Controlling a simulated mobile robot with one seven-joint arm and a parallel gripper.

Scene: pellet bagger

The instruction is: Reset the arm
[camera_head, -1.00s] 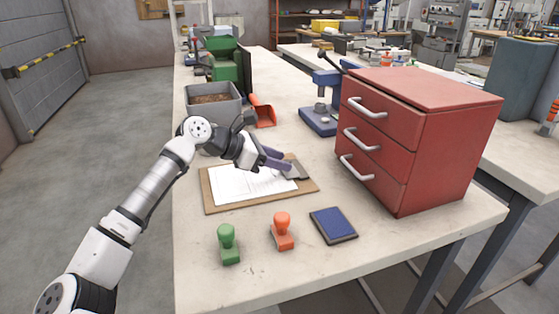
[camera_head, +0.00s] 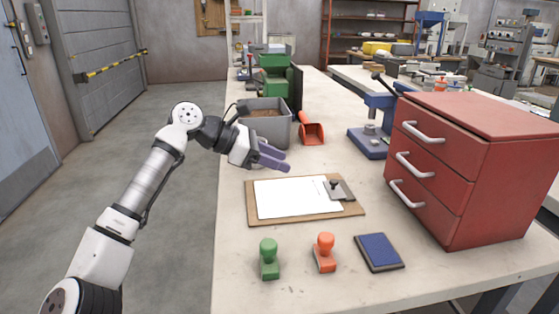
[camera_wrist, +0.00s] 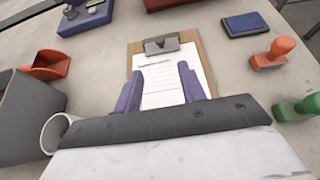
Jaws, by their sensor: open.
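My gripper (camera_head: 274,157) is open and empty, with purple fingers, and hangs above the table behind the clipboard in the head view. In the wrist view its fingers (camera_wrist: 158,88) stand apart on either side of the paper, with nothing between them. The clipboard (camera_head: 250,207) lies flat on the table with a white sheet and a grey clip. The clipboard (camera_wrist: 198,50) also shows ahead of the fingers in the wrist view.
A grey bin (camera_head: 268,128) and a red scoop (camera_head: 311,130) stand behind my gripper. A green stamp (camera_head: 269,258), an orange stamp (camera_head: 325,253) and a blue ink pad (camera_head: 379,252) are near the front. A red drawer cabinet (camera_head: 480,170) stands right. A white cup (camera_wrist: 56,132) is close to my gripper.

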